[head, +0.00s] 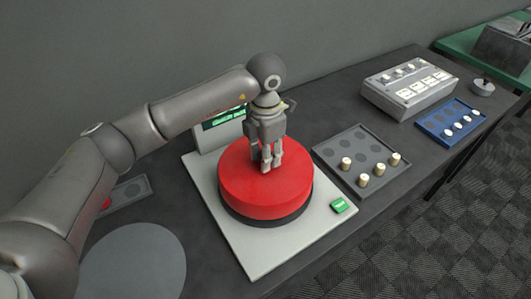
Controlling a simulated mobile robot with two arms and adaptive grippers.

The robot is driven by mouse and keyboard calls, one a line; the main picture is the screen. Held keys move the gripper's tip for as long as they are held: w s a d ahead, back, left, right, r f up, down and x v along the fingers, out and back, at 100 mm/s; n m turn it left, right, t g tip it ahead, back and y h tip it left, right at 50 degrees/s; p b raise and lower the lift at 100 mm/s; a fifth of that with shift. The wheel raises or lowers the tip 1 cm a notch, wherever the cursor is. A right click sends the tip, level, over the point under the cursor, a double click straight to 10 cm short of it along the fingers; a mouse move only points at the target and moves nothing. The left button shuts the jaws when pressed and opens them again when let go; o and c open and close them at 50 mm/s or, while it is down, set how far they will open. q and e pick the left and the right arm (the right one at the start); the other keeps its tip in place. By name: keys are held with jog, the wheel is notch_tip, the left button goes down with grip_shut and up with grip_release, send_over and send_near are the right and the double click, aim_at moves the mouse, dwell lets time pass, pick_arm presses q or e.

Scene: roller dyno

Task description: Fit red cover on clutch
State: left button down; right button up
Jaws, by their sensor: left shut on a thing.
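The red cover (244,192) is a wide round cap. It sits over a dark round base (252,219), which looks like the clutch, on a light grey plate (245,257). Only the dark rim shows below the cover, so I cannot tell whether it is fully seated. My left gripper (266,170) points down at the middle of the cover's top, with its fingers close together. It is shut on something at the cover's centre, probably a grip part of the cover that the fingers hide. My right gripper is not in view.
A green button (338,205) is at the plate's right corner. A grey tray (335,153) with several pegs, a blue tray (428,127) and a control box (409,89) stand to the right. A flat grey disc (135,262) lies at the front left.

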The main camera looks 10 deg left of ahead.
pick_arm(q)
jog(key=shift+f+b, duration=0.6)
jog(key=shift+f, duration=0.15)
jog(key=c, duration=1)
grip_release()
jog(key=shift+o, duration=0.3)
jog(key=o, duration=0.4)
jog(key=shift+c, duration=0.2)
jog(key=shift+r, duration=0.4)
jog(key=shift+r+p, duration=1.65)
jog(key=shift+r, duration=1.45)
